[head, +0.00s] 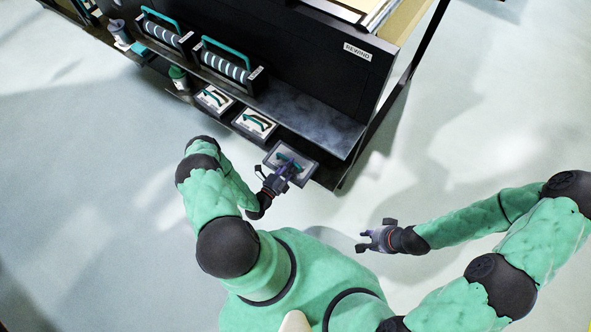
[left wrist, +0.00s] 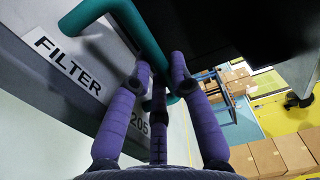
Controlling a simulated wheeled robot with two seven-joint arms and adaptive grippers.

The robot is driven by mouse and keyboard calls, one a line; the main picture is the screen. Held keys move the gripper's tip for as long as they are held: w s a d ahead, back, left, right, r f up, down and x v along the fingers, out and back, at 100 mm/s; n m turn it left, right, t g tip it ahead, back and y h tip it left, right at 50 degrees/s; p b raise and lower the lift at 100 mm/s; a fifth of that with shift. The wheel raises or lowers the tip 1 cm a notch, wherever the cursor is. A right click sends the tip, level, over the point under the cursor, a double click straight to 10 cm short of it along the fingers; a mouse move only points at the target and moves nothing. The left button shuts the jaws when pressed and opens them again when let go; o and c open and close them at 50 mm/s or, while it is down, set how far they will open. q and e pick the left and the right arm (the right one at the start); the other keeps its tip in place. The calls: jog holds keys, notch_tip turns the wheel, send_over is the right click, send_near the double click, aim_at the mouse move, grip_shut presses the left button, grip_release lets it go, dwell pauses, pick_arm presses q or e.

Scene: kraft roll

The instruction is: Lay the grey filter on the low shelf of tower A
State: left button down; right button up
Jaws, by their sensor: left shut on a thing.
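The grey filter (head: 299,174) is a flat grey box with a teal handle, at the right end of the row along the black unit's near side. My left gripper (head: 287,168) is shut on its teal handle. In the left wrist view the purple fingers (left wrist: 158,75) close around the handle (left wrist: 140,30), and the grey filter (left wrist: 65,75) shows the labels "FILTER" and "205". The low shelf (head: 283,136) is a dark ledge; I cannot tell whether the filter touches it. My right gripper (head: 368,238) is open and empty, over the floor. No tower A sign is readable.
Two similar boxes with teal handles, one nearer (head: 254,123) and one farther left (head: 213,98), sit low on the unit. Striped rollers with teal handles (head: 226,63) stand above. A "REWIND" label (head: 357,52) marks the black face. The floor at right is clear.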

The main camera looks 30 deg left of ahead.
pick_arm(q)
jog(key=w+f, duration=0.1)
jog(key=w+d+f+b, duration=0.1)
jog(key=f, duration=0.1)
jog(key=shift+w+f, duration=0.2)
jog(key=shift+w, duration=0.1)
notch_tip(320, 180, down, 3)
jog(key=shift+w+f+b, duration=0.1)
jog(key=shift+b, duration=1.05)
jog(key=c, duration=1.1)
grip_release()
jog(key=shift+c, duration=0.2)
